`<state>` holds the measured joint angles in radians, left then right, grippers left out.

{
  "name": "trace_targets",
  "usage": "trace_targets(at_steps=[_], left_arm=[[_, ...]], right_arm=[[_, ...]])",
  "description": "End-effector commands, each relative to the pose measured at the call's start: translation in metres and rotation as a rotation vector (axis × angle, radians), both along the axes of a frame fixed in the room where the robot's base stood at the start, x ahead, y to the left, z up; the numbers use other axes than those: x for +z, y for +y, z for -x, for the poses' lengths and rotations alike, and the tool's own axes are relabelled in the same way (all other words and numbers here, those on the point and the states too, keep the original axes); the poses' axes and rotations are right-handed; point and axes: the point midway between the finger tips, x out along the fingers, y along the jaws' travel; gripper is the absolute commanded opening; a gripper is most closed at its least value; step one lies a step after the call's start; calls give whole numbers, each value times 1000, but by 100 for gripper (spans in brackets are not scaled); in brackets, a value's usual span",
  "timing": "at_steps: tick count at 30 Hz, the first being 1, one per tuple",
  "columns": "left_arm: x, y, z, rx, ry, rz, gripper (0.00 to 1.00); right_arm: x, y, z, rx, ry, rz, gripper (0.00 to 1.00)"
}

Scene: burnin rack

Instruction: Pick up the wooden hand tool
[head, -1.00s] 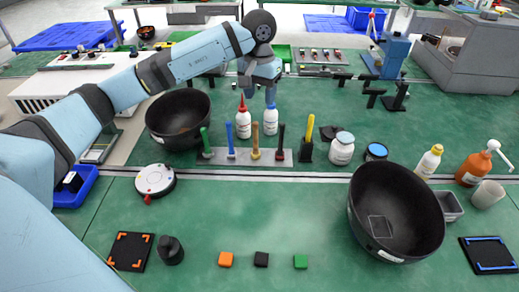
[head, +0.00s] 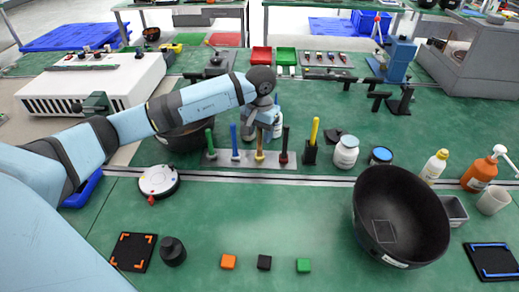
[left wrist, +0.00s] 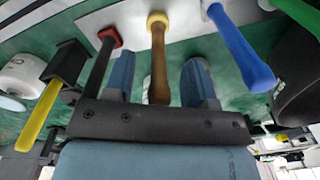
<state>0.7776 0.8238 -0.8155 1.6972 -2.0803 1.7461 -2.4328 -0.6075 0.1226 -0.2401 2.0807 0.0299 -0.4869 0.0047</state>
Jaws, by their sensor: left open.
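The wooden hand tool (head: 259,156) stands upright in a grey rack (head: 222,160), in a row with other handled tools. My left gripper (head: 263,133) is open right above it, its arm reaching in from the left. In the left wrist view the wooden tool (left wrist: 158,65) runs between the two spread blue fingers of the left gripper (left wrist: 159,78), with gaps visible on both sides. The gripper hides the tool's upper part in the head view. My right gripper is not in view.
A blue tool (head: 235,141) and a dark red tool (head: 284,146) stand close on either side; a green tool (head: 210,143) is farther left. A yellow-handled tool (head: 314,131) stands in a black block. A black bowl (head: 188,138) sits behind left, partly covered by my arm.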

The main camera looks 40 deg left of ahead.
Motion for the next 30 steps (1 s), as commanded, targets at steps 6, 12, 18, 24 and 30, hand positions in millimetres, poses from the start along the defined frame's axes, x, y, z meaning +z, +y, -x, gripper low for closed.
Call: trace_targets(at_steps=[6, 12, 18, 24, 30], left_arm=[[-9, 0, 0, 0, -1, 0, 50], [-9, 0, 0, 0, -1, 0, 32], [-9, 0, 0, 0, -1, 0, 0], [-8, 0, 0, 0, -1, 0, 0], [0, 0, 0, 0, -2, 0, 0]], right_arm=[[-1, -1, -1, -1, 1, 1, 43], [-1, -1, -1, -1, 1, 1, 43], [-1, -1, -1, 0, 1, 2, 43], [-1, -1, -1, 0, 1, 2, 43], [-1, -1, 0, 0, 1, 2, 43]])
